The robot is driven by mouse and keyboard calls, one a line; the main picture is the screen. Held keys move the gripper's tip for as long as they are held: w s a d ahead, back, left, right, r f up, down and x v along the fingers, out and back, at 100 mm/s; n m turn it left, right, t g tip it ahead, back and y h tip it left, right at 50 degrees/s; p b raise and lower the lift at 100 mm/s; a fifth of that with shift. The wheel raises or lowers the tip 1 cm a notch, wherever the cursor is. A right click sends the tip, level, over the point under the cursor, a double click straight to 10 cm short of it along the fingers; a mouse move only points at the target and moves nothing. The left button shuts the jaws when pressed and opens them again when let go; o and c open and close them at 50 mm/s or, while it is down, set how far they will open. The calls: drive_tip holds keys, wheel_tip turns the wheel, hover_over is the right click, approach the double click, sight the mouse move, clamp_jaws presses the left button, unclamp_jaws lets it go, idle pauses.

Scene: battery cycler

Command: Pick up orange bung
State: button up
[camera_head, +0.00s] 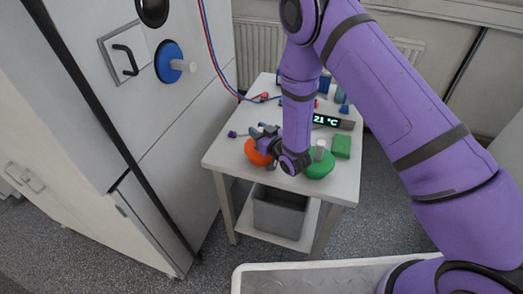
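The orange bung (255,153) sits near the front left of the small white table (222,153). My gripper (262,138) is at the bung, with its grey fingers over or against the bung's top and right side. The gripper covers part of the bung. I cannot tell whether the fingers are closed on it or only around it. The bung appears to be on or very close to the tabletop.
A green bung (320,168) with a grey stem, a green block (342,147) and a display reading 21 °C (330,121) are right of my wrist. A purple item (232,134) lies left. A grey bin (279,212) stands below. A cabinet with a blue bung (168,62) rises left.

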clamp_jaws()
drive_tip(key=shift+r, duration=0.1)
drive_tip(key=shift+r, duration=0.55)
wheel_tip(320, 180, up, 2)
drive_tip(key=shift+r, duration=0.1)
drive_tip(key=s+a+r, duration=0.1)
drive_tip(key=s+r, duration=0.1)
drive_tip(key=s, duration=1.3)
drive_tip(key=shift+s+r, duration=0.25)
drive_tip(key=shift+r, duration=0.9)
drive_tip(key=shift+s+r, duration=0.2)
drive_tip(key=shift+r, duration=0.95)
drive_tip(key=shift+s, duration=0.1)
